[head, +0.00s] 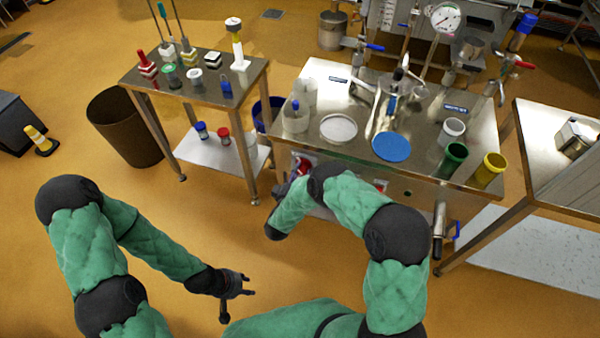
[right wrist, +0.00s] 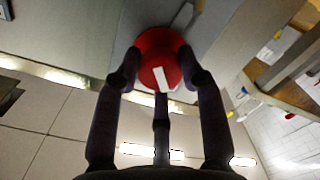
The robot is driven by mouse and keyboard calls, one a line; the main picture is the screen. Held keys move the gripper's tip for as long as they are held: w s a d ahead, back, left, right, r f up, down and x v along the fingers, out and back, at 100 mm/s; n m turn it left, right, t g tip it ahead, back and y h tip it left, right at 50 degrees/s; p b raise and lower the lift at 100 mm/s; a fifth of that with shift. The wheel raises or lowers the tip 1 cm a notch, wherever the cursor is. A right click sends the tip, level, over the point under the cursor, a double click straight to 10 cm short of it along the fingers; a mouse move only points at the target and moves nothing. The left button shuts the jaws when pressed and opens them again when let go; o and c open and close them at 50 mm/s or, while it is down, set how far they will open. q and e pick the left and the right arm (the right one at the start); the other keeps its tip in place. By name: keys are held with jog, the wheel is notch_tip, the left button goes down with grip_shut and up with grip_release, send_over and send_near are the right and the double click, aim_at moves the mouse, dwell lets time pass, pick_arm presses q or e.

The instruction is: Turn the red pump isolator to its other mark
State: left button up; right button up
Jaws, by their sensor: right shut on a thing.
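The red pump isolator (right wrist: 158,48) is a round red knob with a white bar mark, seen close up in the right wrist view. In the head view a bit of the red isolator (head: 304,162) shows on the front of the steel table, with my right gripper (head: 288,184) partly hidden by my arm. The marks around the knob cannot be made out. My left gripper (head: 247,285) is open and empty above the floor.
The steel table (head: 345,80) carries a blue disc (head: 391,147), a white dish (head: 338,128), and green and yellow cups. A smaller table (head: 205,99) with moulds stands left, beside a brown bin (head: 124,126). Another table (head: 545,125) stands right. The floor around my left gripper is clear.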

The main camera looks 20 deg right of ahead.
jog(key=shift+f+n, duration=0.1)
jog(key=shift+n, duration=0.5)
jog(key=shift+s, duration=0.1)
jog(key=o, duration=1.1)
jog(key=shift+o, duration=0.2)
jog(key=shift+a, duration=0.1)
jog(key=v, duration=1.1)
jog(key=shift+s+a, duration=0.2)
jog(key=shift+s, duration=0.15)
